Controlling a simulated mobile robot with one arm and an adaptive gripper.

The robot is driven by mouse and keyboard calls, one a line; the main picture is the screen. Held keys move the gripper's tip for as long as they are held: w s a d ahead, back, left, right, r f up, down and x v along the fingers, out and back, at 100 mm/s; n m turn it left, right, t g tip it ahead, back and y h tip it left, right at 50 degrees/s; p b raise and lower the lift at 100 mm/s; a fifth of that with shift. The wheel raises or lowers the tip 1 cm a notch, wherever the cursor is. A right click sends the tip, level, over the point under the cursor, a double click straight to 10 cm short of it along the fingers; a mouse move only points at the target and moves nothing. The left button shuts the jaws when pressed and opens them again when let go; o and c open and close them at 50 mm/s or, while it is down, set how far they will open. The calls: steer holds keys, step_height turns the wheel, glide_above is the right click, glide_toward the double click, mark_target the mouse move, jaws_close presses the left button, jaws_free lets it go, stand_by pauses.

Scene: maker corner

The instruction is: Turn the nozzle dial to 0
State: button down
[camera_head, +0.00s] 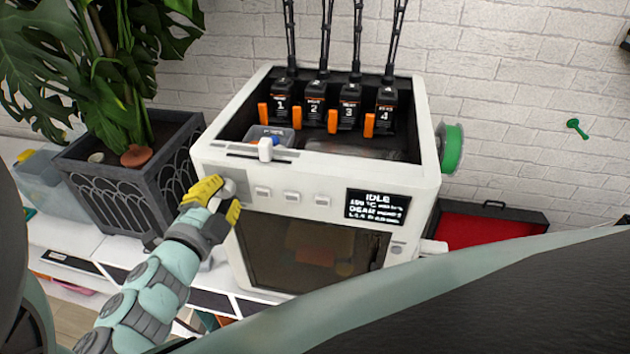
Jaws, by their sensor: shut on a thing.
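A white 3D printer (417,165) stands on the counter, with a row of small white controls on its front panel. My gripper (229,190), with yellow fingers, is at the left end of this row, shut on a round pale knob (230,186), likely the nozzle dial. The fingers cover much of the knob, and I cannot read any marks or its setting. The printer's screen (377,207) reads IDLE above smaller lines that are hard to read. A white slider (265,149) sits on the top front edge above the knob.
A dark planter (128,180) with a leafy plant stands close left of my arm. Numbered black cartridges (281,103) stand inside the printer's open top. A green spool (452,148) is on its right side, near an open red-lined case (485,230).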

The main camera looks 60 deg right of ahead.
steer(key=shift+w+f+n, duration=0.1)
steer(key=shift+w+n, duration=0.05)
steer(key=shift+n, duration=0.45)
steer(key=shift+a+f, duration=0.1)
steer(key=c, duration=0.6)
jaws_free()
steer(key=shift+r, duration=0.2)
